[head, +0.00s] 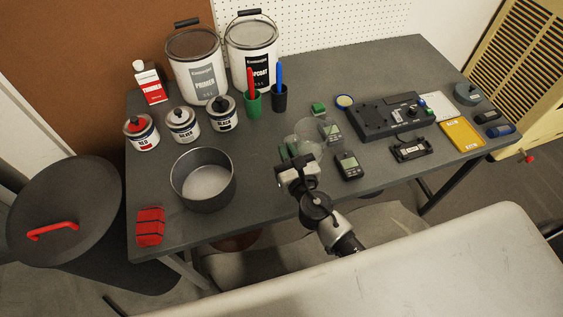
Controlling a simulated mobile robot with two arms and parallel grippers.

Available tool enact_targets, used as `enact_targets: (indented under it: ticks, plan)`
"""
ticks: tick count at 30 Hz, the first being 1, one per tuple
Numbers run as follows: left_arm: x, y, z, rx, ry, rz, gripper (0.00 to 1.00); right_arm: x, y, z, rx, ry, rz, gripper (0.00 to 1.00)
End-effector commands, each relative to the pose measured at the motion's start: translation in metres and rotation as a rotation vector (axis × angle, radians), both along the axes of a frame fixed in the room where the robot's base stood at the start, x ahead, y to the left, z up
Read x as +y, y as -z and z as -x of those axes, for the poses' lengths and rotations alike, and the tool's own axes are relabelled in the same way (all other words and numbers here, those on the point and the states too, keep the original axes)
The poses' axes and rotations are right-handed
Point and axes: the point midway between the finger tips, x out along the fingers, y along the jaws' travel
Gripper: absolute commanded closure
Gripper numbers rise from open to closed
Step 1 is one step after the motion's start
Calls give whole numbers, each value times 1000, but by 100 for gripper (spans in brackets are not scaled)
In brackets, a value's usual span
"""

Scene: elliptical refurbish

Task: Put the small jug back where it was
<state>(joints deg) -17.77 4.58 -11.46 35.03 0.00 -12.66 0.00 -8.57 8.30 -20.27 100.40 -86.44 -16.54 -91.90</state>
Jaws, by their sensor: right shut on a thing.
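My right gripper (292,160) reaches in over the front middle of the dark table. It is shut on a clear, see-through vessel, which looks like the small jug (308,130). The jug is just beyond my gripper, with a scale partly behind its right side. Its lower part is hard to make out, and I cannot tell whether it touches the table. Green shapes show beside my fingertips. My left gripper is not in view.
A grey pot (203,180) stands to the left, with a red block (150,227) near the front left corner. Paint cans, including a primer can (195,65), and a green cup (252,103) stand behind. A black device (390,117) and a yellow tray (463,134) lie to the right.

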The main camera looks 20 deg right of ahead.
Motion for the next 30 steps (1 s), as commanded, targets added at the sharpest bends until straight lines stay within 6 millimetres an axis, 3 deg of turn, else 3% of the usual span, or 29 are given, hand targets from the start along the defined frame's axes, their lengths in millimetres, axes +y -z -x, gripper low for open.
enact_targets:
  ticks: [7,15,29,30]
  plan:
    - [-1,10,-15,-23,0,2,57,14,15,-15,-1,-1,1,100]
    - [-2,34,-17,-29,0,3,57,13,50,-15,-2,0,2,100]
    - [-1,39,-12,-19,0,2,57,13,56,-14,-1,0,0,100]
    - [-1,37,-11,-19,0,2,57,13,55,-14,0,0,0,86]
